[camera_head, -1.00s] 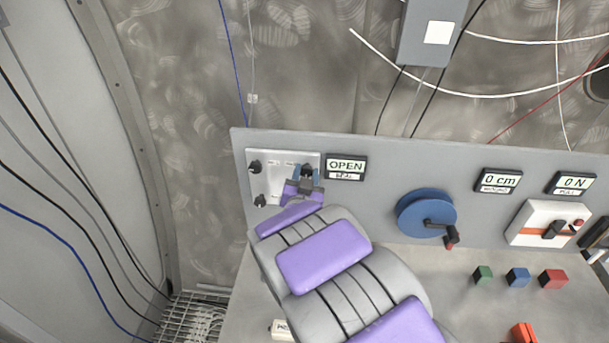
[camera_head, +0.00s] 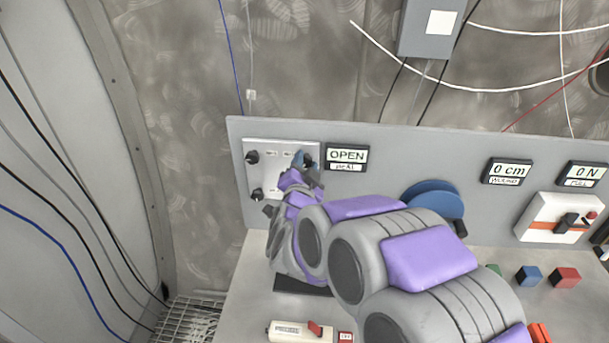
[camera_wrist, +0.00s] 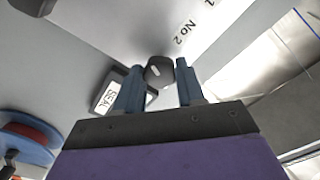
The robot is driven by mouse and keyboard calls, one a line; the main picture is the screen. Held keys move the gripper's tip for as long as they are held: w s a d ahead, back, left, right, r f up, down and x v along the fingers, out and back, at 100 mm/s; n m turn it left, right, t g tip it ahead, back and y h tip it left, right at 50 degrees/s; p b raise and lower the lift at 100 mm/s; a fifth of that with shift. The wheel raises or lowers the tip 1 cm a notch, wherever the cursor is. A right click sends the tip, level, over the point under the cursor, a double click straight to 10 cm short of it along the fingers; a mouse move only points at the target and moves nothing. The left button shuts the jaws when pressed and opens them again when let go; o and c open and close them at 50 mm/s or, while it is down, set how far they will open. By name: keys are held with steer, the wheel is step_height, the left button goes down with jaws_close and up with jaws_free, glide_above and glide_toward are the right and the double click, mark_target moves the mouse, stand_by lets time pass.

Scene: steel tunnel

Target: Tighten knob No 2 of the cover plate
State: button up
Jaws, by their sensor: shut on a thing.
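The cover plate (camera_head: 276,150) is a light metal square at the left of the grey panel, with black knobs near its corners. Knob No 2 (camera_wrist: 158,71) is dark with a white mark and stands beside the "No 2" label in the wrist view. My gripper (camera_wrist: 160,80) has its blue fingers on either side of this knob and is shut on it. In the head view my gripper (camera_head: 303,164) is at the plate's upper right corner, and my arm hides the plate's lower right. The display beside the plate (camera_head: 347,157) reads OPEN, with SEAL below it.
A blue wheel (camera_head: 436,197) is on the panel, partly behind my arm. A white switch box (camera_head: 558,218), blue block (camera_head: 529,275) and red block (camera_head: 565,277) are at the right.

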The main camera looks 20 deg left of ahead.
steer(key=m+b, duration=0.1)
steer(key=m, duration=0.1)
steer(key=m+b, duration=0.1)
steer(key=b, duration=0.1)
steer(key=m+b, duration=0.1)
steer(key=m, duration=0.1)
steer(key=shift+f+m, duration=0.3)
steer(key=shift+f, duration=0.05)
steer(key=m+b, duration=0.3)
steer(key=m, duration=0.2)
steer(key=shift+b, duration=0.4)
steer(key=shift+m, duration=0.3)
steer(key=o, duration=1)
steer(key=shift+o, duration=0.2)
steer(key=shift+r, duration=0.1)
steer(key=shift+s, duration=0.1)
steer(key=shift+s+d+r, duration=0.1)
steer(key=shift+s+d, duration=0.05)
steer(key=shift+s, duration=0.15)
steer(key=b+v, duration=0.2)
steer(key=v, duration=1.4)
steer(key=shift+s, duration=0.25)
